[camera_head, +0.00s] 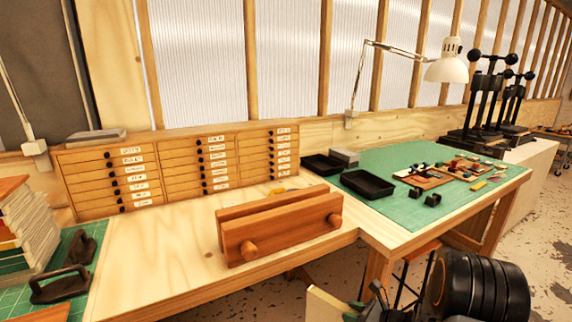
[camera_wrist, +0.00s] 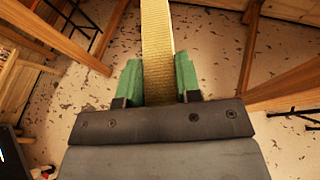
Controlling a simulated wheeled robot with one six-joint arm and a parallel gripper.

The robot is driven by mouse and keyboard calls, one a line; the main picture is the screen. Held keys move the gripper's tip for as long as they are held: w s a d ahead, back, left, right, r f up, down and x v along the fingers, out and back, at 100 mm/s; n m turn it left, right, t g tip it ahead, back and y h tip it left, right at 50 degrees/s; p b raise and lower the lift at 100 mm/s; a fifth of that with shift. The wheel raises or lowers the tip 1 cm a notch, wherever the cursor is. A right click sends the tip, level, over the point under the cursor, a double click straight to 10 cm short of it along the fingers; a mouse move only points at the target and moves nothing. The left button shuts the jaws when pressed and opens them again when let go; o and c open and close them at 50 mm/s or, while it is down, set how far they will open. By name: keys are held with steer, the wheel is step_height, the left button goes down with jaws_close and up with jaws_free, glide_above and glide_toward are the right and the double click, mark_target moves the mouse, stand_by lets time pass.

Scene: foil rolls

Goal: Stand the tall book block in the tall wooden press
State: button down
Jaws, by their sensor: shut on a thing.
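The tall wooden press (camera_head: 285,238) stands on the pale wooden bench in the head view, with two upright reddish-brown boards and round knobs on its front. The tall book block (camera_head: 326,306) shows in part at the bottom edge of the head view, below and in front of the bench. In the wrist view the book block (camera_wrist: 158,55) is a long tan strip between green finger pads. My gripper (camera_wrist: 158,85) is shut on it; it also shows at the bottom of the head view (camera_head: 352,306). The block's far end is out of the wrist frame.
A drawer cabinet (camera_head: 180,165) stands behind the press. A green cutting mat (camera_head: 400,210) with black trays (camera_head: 367,184) and small tools lies to the right. A book stack (camera_head: 25,235) and dark irons (camera_head: 62,286) are at the left. Bench left of the press is clear.

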steer(key=shift+s+a+f+n+y, duration=0.1)
steer(key=shift+a+f+n+y, duration=0.1)
steer(key=shift+a, duration=0.35)
steer(key=shift+a+f+n+y, duration=0.1)
steer(key=shift+a+f, duration=0.1)
steer(key=shift+a, duration=0.5)
